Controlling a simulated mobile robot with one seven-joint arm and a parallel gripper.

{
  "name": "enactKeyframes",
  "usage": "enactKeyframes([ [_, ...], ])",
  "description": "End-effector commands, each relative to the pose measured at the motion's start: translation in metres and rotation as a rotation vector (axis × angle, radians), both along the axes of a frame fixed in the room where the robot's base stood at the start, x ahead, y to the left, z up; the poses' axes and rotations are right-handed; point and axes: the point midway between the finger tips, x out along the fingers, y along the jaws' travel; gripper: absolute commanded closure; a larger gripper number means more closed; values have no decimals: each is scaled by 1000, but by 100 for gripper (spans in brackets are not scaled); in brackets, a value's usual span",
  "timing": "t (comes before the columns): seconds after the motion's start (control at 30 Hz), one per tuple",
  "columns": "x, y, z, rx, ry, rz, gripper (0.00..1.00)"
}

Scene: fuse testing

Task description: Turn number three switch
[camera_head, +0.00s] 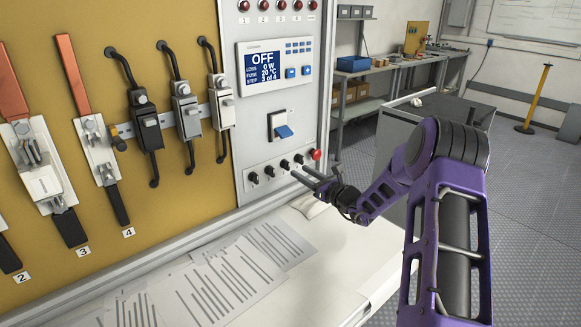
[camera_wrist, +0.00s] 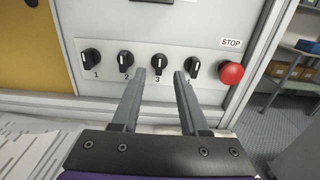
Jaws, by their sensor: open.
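The number three switch (camera_wrist: 159,62) is a black rotary knob with a white pointer mark, third in a row on a pale panel. Its label "3" shows just below it, and its pointer looks roughly upright. In the head view the same knob (camera_head: 284,164) sits low on the panel. My gripper (camera_wrist: 160,75) is open and empty. Its two fingertips appear on either side of knob three in the wrist view; I cannot tell whether they touch it. In the head view my gripper (camera_head: 299,171) is at the panel's lower right.
Knob one (camera_wrist: 91,60), knob two (camera_wrist: 125,60) and knob four (camera_wrist: 192,67) flank it closely. A red stop button (camera_wrist: 231,72) is at the right. A display (camera_head: 266,67) above reads OFF. Papers (camera_head: 225,280) lie on the white desk below.

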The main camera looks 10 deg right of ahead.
Motion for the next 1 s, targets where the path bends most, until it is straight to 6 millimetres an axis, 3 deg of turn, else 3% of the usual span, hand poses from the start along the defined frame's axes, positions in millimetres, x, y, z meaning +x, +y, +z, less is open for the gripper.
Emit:
enactKeyframes([
  [0.1, 21, 14, -1, -2, -1, 3, 56],
  [0.3, 45, 26, 0, -1, -2, 1, 56],
  [0.73, 53, 31, 0, 0, 1, 0, 56],
  [0.9, 53, 31, 0, -1, 0, 1, 87],
  [1.0, 53, 31, 0, -1, 0, 1, 100],
])
